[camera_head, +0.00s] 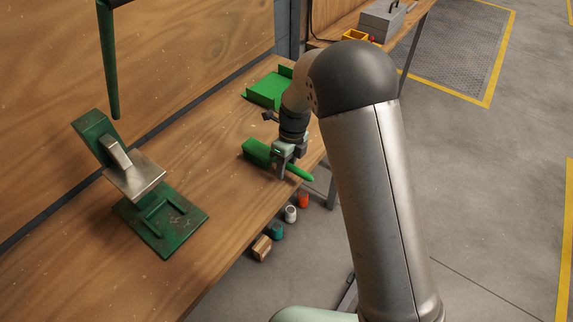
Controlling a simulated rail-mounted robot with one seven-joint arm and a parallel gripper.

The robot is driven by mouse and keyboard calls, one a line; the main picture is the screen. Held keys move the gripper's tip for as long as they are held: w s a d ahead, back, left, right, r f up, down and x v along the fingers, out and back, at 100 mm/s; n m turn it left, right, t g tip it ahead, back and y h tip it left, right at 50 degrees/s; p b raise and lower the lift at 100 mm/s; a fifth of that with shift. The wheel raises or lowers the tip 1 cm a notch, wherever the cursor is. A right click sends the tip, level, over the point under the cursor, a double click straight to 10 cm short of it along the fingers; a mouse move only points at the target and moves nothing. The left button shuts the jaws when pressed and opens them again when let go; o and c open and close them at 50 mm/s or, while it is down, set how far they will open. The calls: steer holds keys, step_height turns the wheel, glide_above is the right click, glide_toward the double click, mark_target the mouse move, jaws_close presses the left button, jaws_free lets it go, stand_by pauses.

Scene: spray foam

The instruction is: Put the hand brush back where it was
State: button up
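The green hand brush (258,151) is near the right edge of the wooden workbench, with its thicker head to the left and its thin handle pointing right toward the edge. My gripper (283,168) points down over the middle of the brush, with its fingers around the start of the handle. The fingers hide that part of the brush. I cannot tell whether they press on it, or whether the brush rests on the bench or is slightly above it.
A green dustpan-like tray (268,90) lies behind my gripper. A green metal stand with a steel plate (134,180) is on the left. A green rod (110,65) hangs at upper left. Several cans (290,213) stand below the bench edge.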

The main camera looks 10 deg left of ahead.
step_height(320, 180, up, 12)
steer(key=w+d+b, duration=0.1)
steer(key=w+b, duration=0.1)
stand_by(0.4)
steer(key=s+d+r+n+t, duration=0.1)
steer(key=s+d+r+n, duration=0.2)
steer(key=s+d+n, duration=0.3)
steer(key=s+d+r+n, duration=0.2)
steer(key=s+d+n, duration=0.2)
steer(key=d, duration=0.4)
steer(key=s+d+f+n, duration=0.1)
steer(key=s+d+n, duration=0.3)
steer(key=s+n, duration=0.2)
steer(key=s+d+f+n+t+h, duration=0.1)
steer(key=s+d+n, duration=0.4)
steer(key=s, duration=0.5)
steer(key=shift+f+n+t, duration=0.3)
steer(key=shift+f+n, duration=0.1)
steer(key=shift+n, duration=0.8)
steer(key=shift+w, duration=0.1)
steer(key=o, duration=0.7)
steer(key=shift+c, duration=0.2)
